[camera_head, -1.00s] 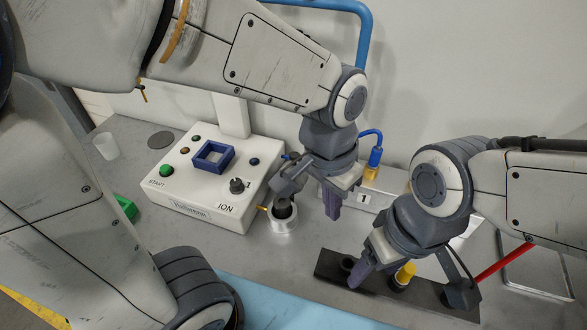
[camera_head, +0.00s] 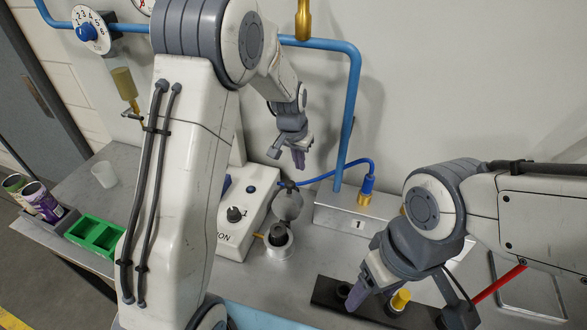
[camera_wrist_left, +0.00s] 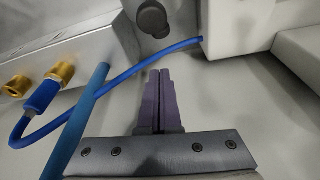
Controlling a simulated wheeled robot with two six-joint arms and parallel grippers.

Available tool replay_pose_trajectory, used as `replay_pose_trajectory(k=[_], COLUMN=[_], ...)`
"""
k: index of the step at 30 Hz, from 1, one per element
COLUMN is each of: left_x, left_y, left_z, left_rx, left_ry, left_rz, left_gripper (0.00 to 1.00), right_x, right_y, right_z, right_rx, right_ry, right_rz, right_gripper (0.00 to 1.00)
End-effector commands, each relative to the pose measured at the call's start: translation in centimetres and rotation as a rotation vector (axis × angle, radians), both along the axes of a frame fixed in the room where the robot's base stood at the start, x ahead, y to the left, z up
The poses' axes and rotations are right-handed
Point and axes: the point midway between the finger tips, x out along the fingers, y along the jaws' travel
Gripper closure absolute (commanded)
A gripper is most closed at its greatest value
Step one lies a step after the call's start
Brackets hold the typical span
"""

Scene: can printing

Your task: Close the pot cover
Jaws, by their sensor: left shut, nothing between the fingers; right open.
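The pot (camera_head: 279,248) is a small silver cylinder with a dark opening, standing on the grey table in front of the blue hose. Its round grey cover (camera_head: 288,205) stands raised above the back of the pot, so the pot is open. A round dark grey part, apparently the cover, also shows at the top of the left wrist view (camera_wrist_left: 153,18). My left gripper (camera_head: 299,164) is shut and empty, above and behind the cover, near the wall; its purple fingers (camera_wrist_left: 159,75) are together. My right gripper (camera_head: 357,297) is open, low over the dark bar.
A white control box (camera_head: 249,192) stands left of the pot. A valve block (camera_head: 345,216) with a blue hose (camera_head: 340,172) is at the right. The dark bar (camera_head: 325,293) bears a yellow knob (camera_head: 401,299). A blue pipe (camera_head: 349,110) rises along the wall.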

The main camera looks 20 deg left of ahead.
Motion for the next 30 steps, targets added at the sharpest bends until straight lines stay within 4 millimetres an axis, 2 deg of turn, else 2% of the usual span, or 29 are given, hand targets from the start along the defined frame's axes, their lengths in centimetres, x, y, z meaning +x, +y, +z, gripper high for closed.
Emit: replay_pose_trajectory(k=[2, 3, 7, 13, 25, 30], left_x=[0.3, -0.4, -2.2, -3.5, -3.6, -3.1], left_y=[-0.1, 0.0, 0.4, 0.6, 0.6, 0.6], left_z=[-1.5, -0.9, -0.8, -0.9, -0.9, -1.0], left_rx=[0.000, -0.001, 0.000, 0.000, -0.001, -0.001], left_ry=[0.005, 0.001, 0.000, -0.001, -0.003, -0.023], left_rz=[0.000, 0.001, 0.001, 0.000, 0.000, -0.001], left_gripper=[1.00, 1.00, 1.00, 1.00, 1.00, 1.00], right_x=[0.0, 0.0, 0.0, 0.0, 0.0, 0.0], right_y=[0.0, 0.0, 0.0, 0.0, 0.0, 0.0], right_z=[0.8, 1.3, 2.0, 2.4, 2.3, 1.5], right_rx=[0.000, 0.000, 0.000, 0.000, 0.000, 0.000], right_ry=[0.000, 0.000, 0.000, 0.000, 0.000, 0.000], right_rz=[0.000, 0.000, 0.000, 0.002, 0.002, 0.001], right_gripper=[0.30, 0.30, 0.30, 0.30, 0.30, 0.30])
